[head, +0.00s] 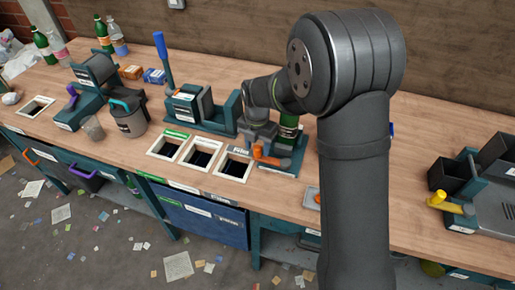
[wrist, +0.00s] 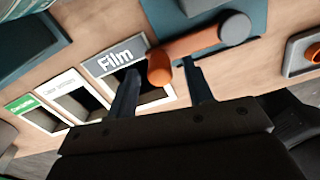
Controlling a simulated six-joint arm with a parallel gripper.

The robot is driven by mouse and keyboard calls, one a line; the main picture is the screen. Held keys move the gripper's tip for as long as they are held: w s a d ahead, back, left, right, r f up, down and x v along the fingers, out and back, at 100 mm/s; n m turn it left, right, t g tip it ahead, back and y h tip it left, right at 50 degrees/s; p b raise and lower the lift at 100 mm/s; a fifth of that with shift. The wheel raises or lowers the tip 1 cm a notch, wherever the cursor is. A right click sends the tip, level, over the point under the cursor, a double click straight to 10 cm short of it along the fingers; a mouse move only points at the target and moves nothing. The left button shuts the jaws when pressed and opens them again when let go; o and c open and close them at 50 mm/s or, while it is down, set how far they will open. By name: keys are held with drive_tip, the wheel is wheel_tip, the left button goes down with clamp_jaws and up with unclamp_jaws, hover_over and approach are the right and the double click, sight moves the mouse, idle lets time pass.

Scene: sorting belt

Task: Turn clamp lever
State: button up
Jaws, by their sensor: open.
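The orange clamp lever (wrist: 197,43) runs in the wrist view from a grey pivot cap at upper right to a rounded orange end near the middle. In the head view the lever (head: 272,160) shows low at the front of a teal clamp stand (head: 291,166), partly covered by my gripper. A green bottle (head: 288,132) stands upright at the stand, partly hidden by my arm. My gripper (wrist: 160,67) is open, with the lever's rounded end between its two fingertips. Whether either finger touches it I cannot tell. In the head view my gripper (head: 262,146) is just above the lever.
Three framed bin openings lie left of the lever, the nearest labelled Film (wrist: 112,57). A teal device with a grey block (head: 190,105) stands behind them. A grey tray with an orange ring (wrist: 305,52) lies to the right. Wood tabletop is clear toward the front edge.

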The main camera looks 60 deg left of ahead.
drive_tip(key=shift+f, duration=0.85)
drive_tip(key=shift+c, duration=0.5)
clamp_jaws()
drive_tip(key=shift+s+d, duration=0.1)
drive_tip(key=d+n, duration=0.1)
drive_tip(key=s+d+n, duration=0.1)
drive_tip(key=n, duration=0.1)
drive_tip(key=shift+s+d+n, duration=0.1)
drive_tip(key=shift+s+n, duration=0.2)
drive_tip(key=shift+s+d+n, duration=0.25)
drive_tip(key=shift+d+n, duration=0.6)
drive_tip(key=shift+n, duration=0.2)
drive_tip(key=shift+s+d+n, duration=0.2)
drive_tip(key=shift+d+n, duration=0.6)
drive_tip(key=shift+n, duration=0.25)
